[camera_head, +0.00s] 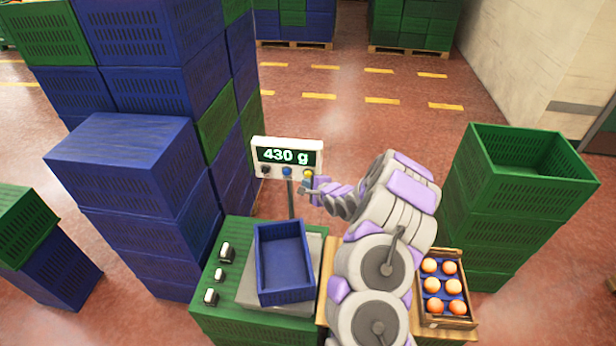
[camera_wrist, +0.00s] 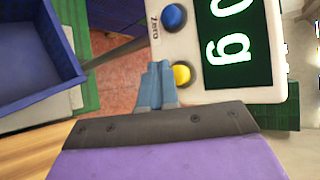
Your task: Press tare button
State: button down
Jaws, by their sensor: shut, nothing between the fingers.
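The scale's display panel (camera_head: 261,171) is white and reads "430 g" in the head view. It has a dark button (camera_head: 265,170), a blue button (camera_head: 287,171) and a yellow button (camera_head: 308,174) below the screen. In the wrist view, the blue button (camera_wrist: 173,17) has the label "Zero" beside it. My gripper (camera_head: 304,191) is shut and empty, with its tips just below the yellow button (camera_wrist: 180,74). In the wrist view, the fingertips (camera_wrist: 159,68) are right beside it; I cannot tell whether they touch. No label shows for the yellow button.
An empty blue crate (camera_head: 273,296) rests on the scale plate (camera_head: 246,291), on a green stand with several small weights (camera_head: 219,274). A wooden box (camera_head: 447,322) with several oranges (camera_head: 432,285) is at right. Blue crates (camera_head: 128,145) stack left, green crates (camera_head: 490,240) right.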

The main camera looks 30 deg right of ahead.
jog(key=shift+s+a, duration=0.65)
jog(key=shift+s, duration=0.35)
jog(key=shift+s+a, duration=0.65)
jog(key=shift+s, duration=0.3)
jog(key=shift+r, duration=0.1)
jog(key=s+a+r+n+g, duration=0.7)
jog(key=s+a+r+n, duration=0.4)
jog(key=a+r, duration=0.15)
jog(key=s+a+r+n+g, duration=0.2)
jog(key=s+r+n, duration=0.1)
jog(key=s, duration=0.9)
jog(key=s+a+r+n+g+h, duration=0.1)
jog(key=s+a+r+n+g, duration=0.1)
jog(key=s, duration=1)
jog(key=s+a+r+n+g+b, duration=0.1)
jog(key=s+a+r+n+g, duration=0.1)
jog(key=s, duration=1)
notch_tip(320, 180, up, 2)
jog(key=n+g, duration=0.1)
jog(key=n, duration=0.1)
jog(key=shift+s+n+g, duration=0.3)
jog(key=shift+s+g, duration=0.1)
